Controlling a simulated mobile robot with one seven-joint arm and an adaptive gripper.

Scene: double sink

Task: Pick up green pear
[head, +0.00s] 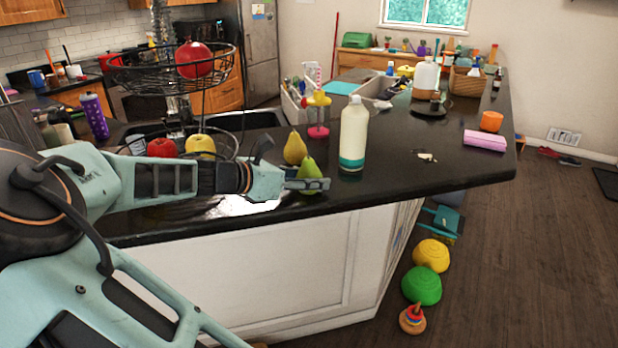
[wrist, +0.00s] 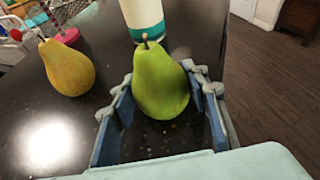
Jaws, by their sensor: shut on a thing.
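The green pear (head: 309,172) is at the front edge of the black counter in the head view, with my gripper (head: 308,185) around its lower part. In the wrist view the green pear (wrist: 161,84) sits between the two fingers of my gripper (wrist: 166,110), which is shut on it. The pear is upright with its stem up. Its lower part is partly hidden by a finger in the head view. I cannot tell whether it touches the counter. A yellow pear (head: 295,147) stands just behind it, and shows at the left in the wrist view (wrist: 67,67).
A white bottle with a teal base (head: 354,135) stands close behind and right of the pear. A pink and yellow toy (head: 318,115) is behind the yellow pear. A wire fruit basket (head: 228,150) is to the left. The black counter (head: 400,180) is clear at the front right.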

